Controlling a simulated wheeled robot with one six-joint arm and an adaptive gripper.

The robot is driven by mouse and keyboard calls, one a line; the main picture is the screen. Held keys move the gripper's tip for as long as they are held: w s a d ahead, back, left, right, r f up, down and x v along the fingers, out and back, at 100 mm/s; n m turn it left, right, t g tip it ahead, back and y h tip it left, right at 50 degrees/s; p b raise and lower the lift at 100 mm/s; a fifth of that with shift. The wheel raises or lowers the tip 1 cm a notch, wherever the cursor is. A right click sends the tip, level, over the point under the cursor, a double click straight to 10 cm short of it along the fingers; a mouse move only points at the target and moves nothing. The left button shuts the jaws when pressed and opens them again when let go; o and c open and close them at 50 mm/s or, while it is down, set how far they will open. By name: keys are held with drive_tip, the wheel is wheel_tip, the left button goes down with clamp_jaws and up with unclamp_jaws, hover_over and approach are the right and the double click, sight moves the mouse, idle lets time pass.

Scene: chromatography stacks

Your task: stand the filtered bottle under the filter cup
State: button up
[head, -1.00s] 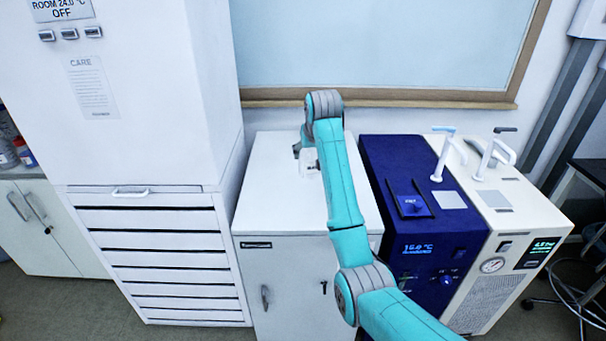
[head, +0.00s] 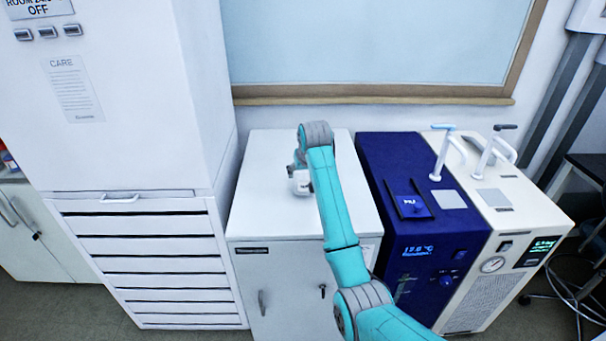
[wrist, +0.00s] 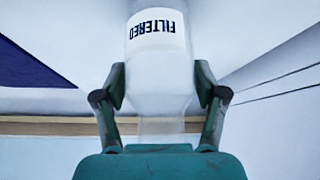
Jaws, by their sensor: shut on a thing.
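The filtered bottle (wrist: 160,75) is a clear, whitish bottle with a white label reading FILTERED, upside down in the wrist view. My gripper (wrist: 161,92) is shut on its body, with one dark finger on each side. In the head view the white piece beside my wrist (head: 300,183) looks like part of this bottle, above the white cabinet's top. My arm hides most of the gripper there. I cannot tell whether the bottle touches the cabinet top. I cannot make out the filter cup in either view.
The white cabinet (head: 250,205) has bare top space around my wrist. A blue unit (head: 380,165) and a cream unit with a gauge (head: 510,215), with upright white handles above them, stand to its right. A tall white drawer cabinet (head: 140,240) stands close on the left.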

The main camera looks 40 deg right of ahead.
drive_tip(key=shift+f, duration=0.45)
drive_tip(key=shift+f, duration=0.1)
drive_tip(key=o, duration=1.3)
